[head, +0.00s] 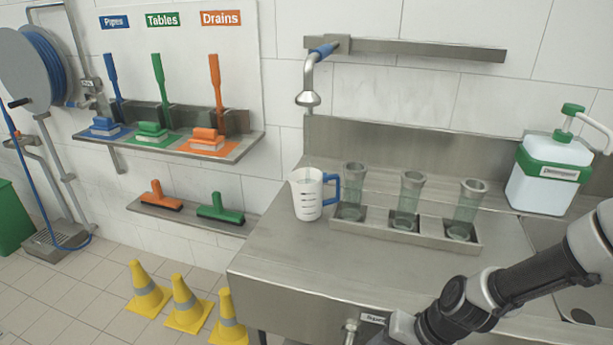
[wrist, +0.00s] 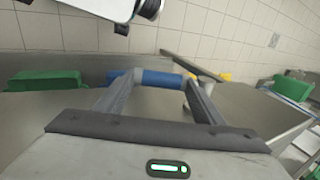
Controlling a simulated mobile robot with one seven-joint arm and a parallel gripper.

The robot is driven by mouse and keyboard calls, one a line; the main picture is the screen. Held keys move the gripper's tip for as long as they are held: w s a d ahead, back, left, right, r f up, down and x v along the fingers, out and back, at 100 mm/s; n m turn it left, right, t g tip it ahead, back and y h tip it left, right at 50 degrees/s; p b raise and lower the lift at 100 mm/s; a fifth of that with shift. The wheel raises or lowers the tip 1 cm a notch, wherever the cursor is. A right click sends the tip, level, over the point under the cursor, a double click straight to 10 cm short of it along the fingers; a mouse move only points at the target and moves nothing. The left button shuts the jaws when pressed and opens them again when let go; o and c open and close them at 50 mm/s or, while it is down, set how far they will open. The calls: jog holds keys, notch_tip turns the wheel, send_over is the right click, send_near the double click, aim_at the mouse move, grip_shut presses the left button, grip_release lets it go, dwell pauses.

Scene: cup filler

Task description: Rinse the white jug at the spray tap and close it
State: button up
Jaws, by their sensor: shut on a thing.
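The white jug (head: 307,197) stands upright on the steel counter in the head view, its blue handle to the right. The spray tap (head: 308,97) hangs from the wall above it in the picture, with a blue grip on its arm. No water shows at its head. In the wrist view my gripper (wrist: 160,82) is shut on a blue bar-like handle (wrist: 162,78); I cannot tell for sure what it belongs to.
A steel rack (head: 345,226) with three clear cups stands right of the jug. A detergent bottle (head: 551,177) stands at the back right. The counter's front left is clear.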

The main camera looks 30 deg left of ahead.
jog(key=shift+r, duration=0.1)
jog(key=shift+a+r+t+h+b, duration=0.25)
jog(key=shift+r+h+b, duration=0.4)
jog(key=shift+h+b, duration=0.35)
jog(key=shift+d+r+h, duration=0.1)
jog(key=shift+r+h, duration=0.35)
jog(key=shift+h, duration=0.15)
jog(key=shift+b, duration=0.4)
jog(key=shift+a+r+t+h, duration=0.2)
jog(key=shift+t+h, duration=0.05)
jog(key=shift+h, duration=0.15)
jog(key=shift+o, duration=0.2)
jog(key=shift+r+h+b, duration=0.35)
jog(key=shift+h, duration=0.05)
